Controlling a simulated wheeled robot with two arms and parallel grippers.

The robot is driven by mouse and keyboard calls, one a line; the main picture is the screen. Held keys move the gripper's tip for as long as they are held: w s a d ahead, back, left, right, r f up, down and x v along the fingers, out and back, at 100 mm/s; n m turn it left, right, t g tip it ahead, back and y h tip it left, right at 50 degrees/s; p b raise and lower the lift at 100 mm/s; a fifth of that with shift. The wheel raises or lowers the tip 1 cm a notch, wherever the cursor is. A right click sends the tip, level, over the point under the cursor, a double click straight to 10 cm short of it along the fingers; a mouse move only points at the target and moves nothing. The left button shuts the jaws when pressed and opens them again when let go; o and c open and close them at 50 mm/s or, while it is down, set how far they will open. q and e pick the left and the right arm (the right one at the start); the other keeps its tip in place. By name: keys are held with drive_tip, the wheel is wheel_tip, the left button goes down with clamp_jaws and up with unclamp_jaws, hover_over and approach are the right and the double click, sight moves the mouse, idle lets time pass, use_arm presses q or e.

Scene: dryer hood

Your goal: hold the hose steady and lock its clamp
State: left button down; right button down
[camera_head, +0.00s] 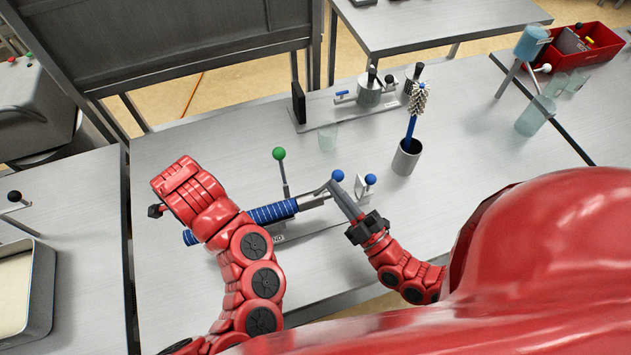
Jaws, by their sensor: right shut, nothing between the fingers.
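The blue ribbed hose (272,212) lies on a small fixture on the table, its left part hidden behind my left arm. A lever with a green ball (279,154) stands upright behind the hose. At the hose's right end is a metal fitting with a lever ending in a blue ball (337,175); I cannot tell which lever is the clamp's. My right gripper (334,188) is shut and empty, its tips close to the blue ball; contact is unclear.
A second blue-knobbed part (370,180) stands just right of my right gripper. A red bin (590,48) is far right. The table's left front is clear.

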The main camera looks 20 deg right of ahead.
drive_tip(key=v, duration=0.7)
drive_tip(key=shift+s, duration=0.25)
drive_tip(key=shift+f, duration=0.15)
use_arm(q)
drive_tip(key=shift+c, duration=1.1)
unclamp_jaws()
